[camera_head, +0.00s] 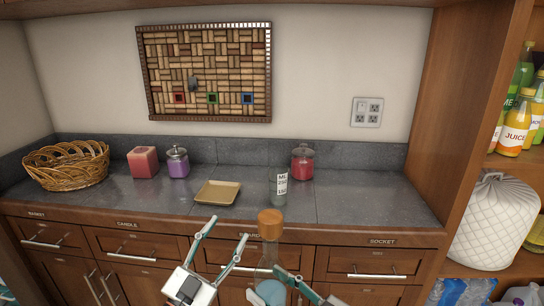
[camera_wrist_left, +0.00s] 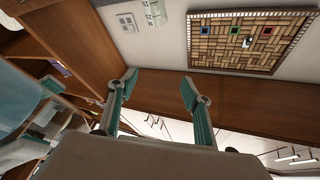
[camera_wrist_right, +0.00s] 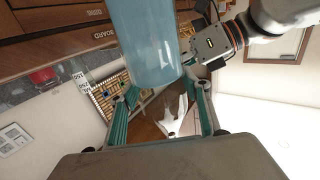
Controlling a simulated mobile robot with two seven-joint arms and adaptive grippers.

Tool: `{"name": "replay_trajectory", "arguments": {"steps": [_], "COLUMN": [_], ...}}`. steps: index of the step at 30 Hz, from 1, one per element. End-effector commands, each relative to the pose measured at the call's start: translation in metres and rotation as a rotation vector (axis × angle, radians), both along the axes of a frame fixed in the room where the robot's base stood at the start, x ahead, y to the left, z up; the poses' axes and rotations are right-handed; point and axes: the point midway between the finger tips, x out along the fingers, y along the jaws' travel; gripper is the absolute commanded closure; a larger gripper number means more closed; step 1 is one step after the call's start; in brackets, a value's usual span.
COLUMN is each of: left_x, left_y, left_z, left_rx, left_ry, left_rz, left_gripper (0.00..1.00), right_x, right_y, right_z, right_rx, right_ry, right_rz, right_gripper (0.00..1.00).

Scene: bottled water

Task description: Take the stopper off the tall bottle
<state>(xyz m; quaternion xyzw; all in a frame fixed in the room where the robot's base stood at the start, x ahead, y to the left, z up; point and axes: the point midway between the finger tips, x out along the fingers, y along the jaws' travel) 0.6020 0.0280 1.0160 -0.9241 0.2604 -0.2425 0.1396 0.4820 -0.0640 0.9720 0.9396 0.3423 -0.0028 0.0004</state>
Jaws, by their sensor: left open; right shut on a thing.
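The tall bottle (camera_head: 269,254) is clear glass with a blue lower part, upright at the bottom of the head view. Its brown cork stopper (camera_head: 270,218) sits in the top of the neck. My right gripper (camera_head: 284,272) is shut on the bottle's body; the blue body (camera_wrist_right: 148,45) fills the top middle of the right wrist view. My left gripper (camera_head: 229,228) is open and empty, left of the neck and apart from the stopper. The left wrist view shows nothing between its fingers (camera_wrist_left: 157,82). The bottle's base is cut off in the head view.
On the counter (camera_head: 340,205) behind stand a glass with measuring marks (camera_head: 278,188), a tan square tray (camera_head: 217,192), a red jar (camera_head: 302,163), a purple jar (camera_head: 178,163), a pink candle (camera_head: 143,162) and a wicker basket (camera_head: 66,166). Shelves with juice bottles (camera_head: 515,125) stand right.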

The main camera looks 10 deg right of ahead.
Motion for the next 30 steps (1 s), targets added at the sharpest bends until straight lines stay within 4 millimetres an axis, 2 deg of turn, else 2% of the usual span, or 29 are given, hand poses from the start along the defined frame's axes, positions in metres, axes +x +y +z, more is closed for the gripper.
{"name": "replay_trajectory", "arguments": {"steps": [1, 6, 12, 15, 20, 22, 26, 30], "left_x": [0.004, 0.000, -0.021, -0.034, -0.058, -0.080, -0.118, -0.152], "left_y": [-0.013, -0.054, -0.100, -0.121, -0.151, -0.169, -0.196, -0.215], "left_z": [0.027, 0.101, 0.172, 0.201, 0.236, 0.245, 0.253, 0.250], "left_rx": [0.006, 0.037, 0.111, 0.165, 0.273, 0.323, 0.438, 0.587], "left_ry": [-0.067, -0.269, -0.488, -0.589, -0.734, -0.802, -0.918, -1.017], "left_rz": [-0.036, -0.168, -0.333, -0.416, -0.548, -0.631, -0.782, -0.939], "left_gripper": [0.51, 0.51, 0.51, 0.51, 0.51, 0.51, 0.51, 0.51], "right_x": [0.000, 0.000, 0.000, 0.000, 0.000, 0.000, 0.000, 0.000], "right_y": [0.000, 0.000, 0.000, 0.000, 0.000, 0.000, 0.000, 0.000], "right_z": [0.004, 0.004, 0.004, 0.004, 0.004, 0.004, 0.004, 0.004], "right_rx": [0.005, 0.005, 0.005, 0.005, 0.005, 0.005, 0.005, 0.005], "right_ry": [-0.006, -0.006, -0.006, -0.006, -0.006, -0.006, -0.006, -0.006], "right_rz": [0.001, 0.001, 0.001, 0.001, 0.001, 0.001, 0.001, 0.001], "right_gripper": [1.00, 1.00, 1.00, 1.00, 1.00, 1.00, 1.00, 1.00]}}
